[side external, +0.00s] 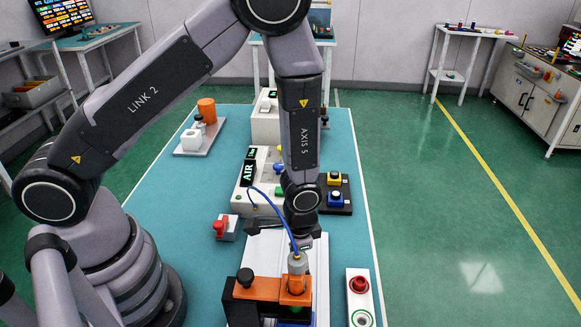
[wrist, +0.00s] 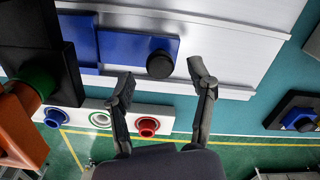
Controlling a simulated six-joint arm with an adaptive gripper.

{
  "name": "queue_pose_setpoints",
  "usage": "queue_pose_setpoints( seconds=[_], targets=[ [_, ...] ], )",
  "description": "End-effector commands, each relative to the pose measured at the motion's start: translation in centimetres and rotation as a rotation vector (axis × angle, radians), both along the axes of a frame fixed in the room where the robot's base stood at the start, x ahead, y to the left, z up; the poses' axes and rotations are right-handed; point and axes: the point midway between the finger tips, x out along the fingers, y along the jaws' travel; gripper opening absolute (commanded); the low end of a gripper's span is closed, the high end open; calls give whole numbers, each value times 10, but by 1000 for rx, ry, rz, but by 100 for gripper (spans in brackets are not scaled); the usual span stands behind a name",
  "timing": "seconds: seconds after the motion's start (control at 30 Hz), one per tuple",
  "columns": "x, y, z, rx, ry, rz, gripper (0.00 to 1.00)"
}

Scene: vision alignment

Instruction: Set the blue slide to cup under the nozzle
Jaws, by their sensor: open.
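The blue slide (wrist: 118,47) shows in the wrist view as a flat blue block with a round black knob (wrist: 160,64), on a pale rail. My gripper (wrist: 161,72) is open, its two dark fingers apart with the knob between and just beyond their tips in the picture. Contact cannot be told. In the side view my gripper (side external: 285,228) is over the pale rail, behind the nozzle, and the blue slide is not clearly visible. The nozzle (side external: 298,263) is a grey cylinder with a blue hose, in an orange bracket (side external: 262,289). No separate cup can be made out.
A white panel (side external: 360,300) with a red knob and green ring stands right of the bracket. A black box with yellow and blue buttons (side external: 335,196) and a red-knobbed block (side external: 225,228) are near. The teal table (side external: 200,188) is clear at left.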

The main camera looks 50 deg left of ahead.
Motion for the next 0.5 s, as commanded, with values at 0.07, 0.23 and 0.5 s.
queue_pose_setpoints(
  seconds=[0.07,0.23,0.5],
  targets=[
    [0,0,-9,0,1,2,56],
    [0,0,-16,1,0,1,56],
    [0,0,-16,0,-1,1,51]
  ],
)
